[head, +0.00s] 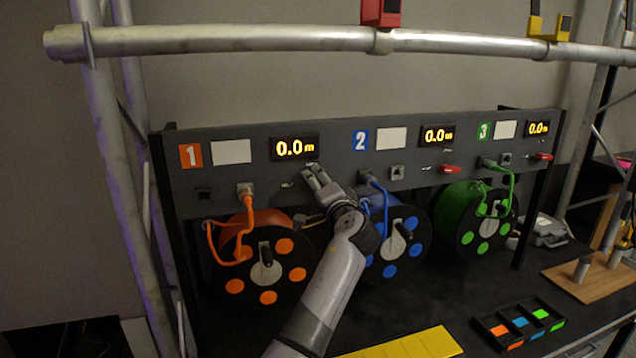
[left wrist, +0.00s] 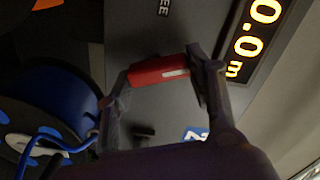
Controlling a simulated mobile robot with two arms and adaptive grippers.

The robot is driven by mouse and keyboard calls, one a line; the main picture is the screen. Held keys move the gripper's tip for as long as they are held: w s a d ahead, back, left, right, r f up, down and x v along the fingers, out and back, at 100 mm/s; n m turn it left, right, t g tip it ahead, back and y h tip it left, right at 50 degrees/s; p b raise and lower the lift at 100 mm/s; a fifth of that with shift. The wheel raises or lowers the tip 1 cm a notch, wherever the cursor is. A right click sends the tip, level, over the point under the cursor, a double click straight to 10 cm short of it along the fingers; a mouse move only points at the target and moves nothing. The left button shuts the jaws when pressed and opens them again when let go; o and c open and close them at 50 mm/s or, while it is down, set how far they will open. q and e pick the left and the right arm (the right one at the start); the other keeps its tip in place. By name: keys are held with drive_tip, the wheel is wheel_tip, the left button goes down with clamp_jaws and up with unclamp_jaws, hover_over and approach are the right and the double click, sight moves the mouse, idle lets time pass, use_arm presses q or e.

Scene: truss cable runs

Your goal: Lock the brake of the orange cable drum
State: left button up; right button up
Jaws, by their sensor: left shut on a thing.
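The orange cable drum (head: 265,280), with a black face, orange dots and a crank handle, stands at the left under panel number 1 (head: 191,155). Its orange cable (head: 213,240) runs up to a plug on the panel. My left gripper (head: 316,177) is at the panel below the first display. In the left wrist view, my left gripper (left wrist: 163,78) is shut on a red brake lever (left wrist: 160,70), one finger at each end. The lever is hidden behind the gripper in the head view. Part of the word FREE (left wrist: 163,8) shows near it. My right gripper is out of view.
The blue drum (head: 408,245) and green drum (head: 487,225) stand to the right, with red levers (head: 451,169) above. The first display (head: 295,147) reads 0.0 m. A truss bar (head: 240,39) crosses above. A tray (head: 520,325) and yellow plate (head: 425,345) lie in front.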

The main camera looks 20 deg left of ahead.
use_arm(q)
drive_tip(key=m+p, duration=0.1)
drive_tip(key=m, duration=0.1)
drive_tip(key=m+p, duration=0.1)
drive_tip(key=m, duration=0.1)
drive_tip(key=shift+w+d+f+m, duration=0.1)
drive_tip(key=shift+d+m, duration=0.05)
drive_tip(key=shift+m, duration=0.25)
idle(0.4)
drive_tip(key=o, duration=1.1)
drive_tip(key=shift+d, duration=0.1)
drive_tip(key=shift+o, duration=0.3)
